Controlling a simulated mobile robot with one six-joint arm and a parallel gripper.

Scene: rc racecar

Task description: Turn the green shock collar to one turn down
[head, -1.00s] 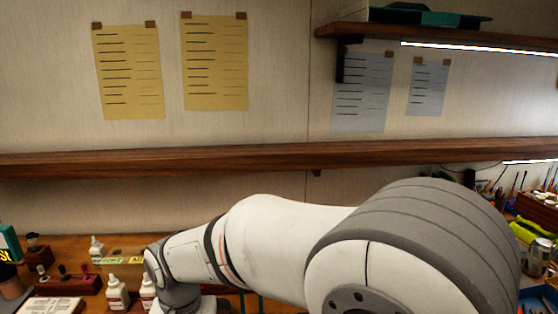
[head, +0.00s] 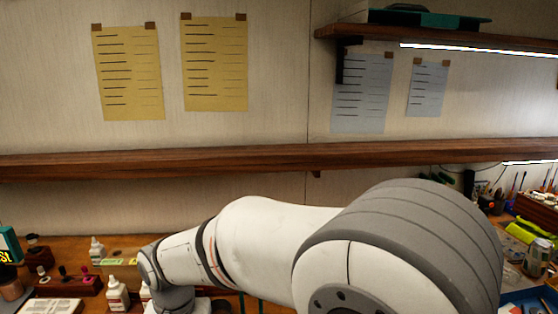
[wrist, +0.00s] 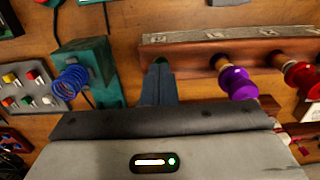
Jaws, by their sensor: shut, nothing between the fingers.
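In the wrist view my gripper (wrist: 160,70) has its fingers together, pointing at the left end of a wooden rail (wrist: 215,48). A purple collar (wrist: 237,83) and a red collar (wrist: 302,79) sit on wooden pegs along the rail to the right. In the head view my arm hides this area and my fingers do not show.
A green block (wrist: 92,70) with a blue coil spring (wrist: 70,78) stands left of my gripper, close by. A grey tray (wrist: 30,88) with coloured caps lies further left. White bottles (head: 117,294) stand on the bench in the head view. Bare wood shows between block and rail.

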